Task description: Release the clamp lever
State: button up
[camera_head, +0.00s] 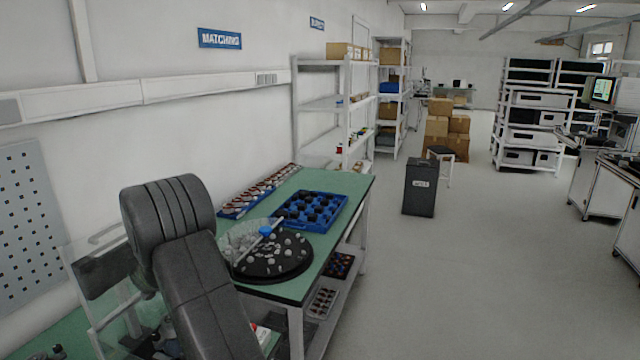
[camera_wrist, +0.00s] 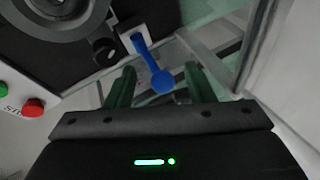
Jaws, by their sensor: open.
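The clamp lever (camera_wrist: 148,58) is blue with a round knob at its end, and it shows in the wrist view. Its upper end meets a light bracket on a dark machine top (camera_wrist: 80,80). My gripper (camera_wrist: 157,75) is open, its two green fingers apart. In the picture the lever's arm and knob lie between the fingers, with a visible gap on each side. I cannot tell whether the fingers reach down to the lever's depth. In the head view my dark arm covers much of the machine, and neither gripper nor lever can be made out.
A black knob (camera_wrist: 104,48) sits left of the lever. A red button (camera_wrist: 33,108) and a green button are at the left. A clear panel with a metal frame (camera_wrist: 262,45) stands close on the right. In the head view, a green bench (camera_head: 338,187) holds blue trays and a round black plate.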

jog(key=shift+w+f, duration=0.1)
jog(key=shift+f, duration=0.15)
jog(key=shift+r, duration=0.1)
jog(key=a+b+v, duration=0.1)
jog(key=b+v, duration=0.1)
jog(key=v, duration=0.5)
jog(key=x, duration=0.2)
jog(key=p+x, duration=0.1)
jog(key=x, duration=0.1)
jog(key=d+p+x, duration=0.1)
jog(key=x, duration=0.2)
jog(key=shift+d, duration=0.1)
jog(key=shift+s+d+t+y+p, duration=0.2)
jog(key=shift+d+t+y+p, duration=0.2)
jog(key=shift+y, duration=0.2)
jog(key=shift+d+f+y, duration=0.1)
jog(key=shift+f+y, duration=0.1)
jog(key=shift+y, duration=0.2)
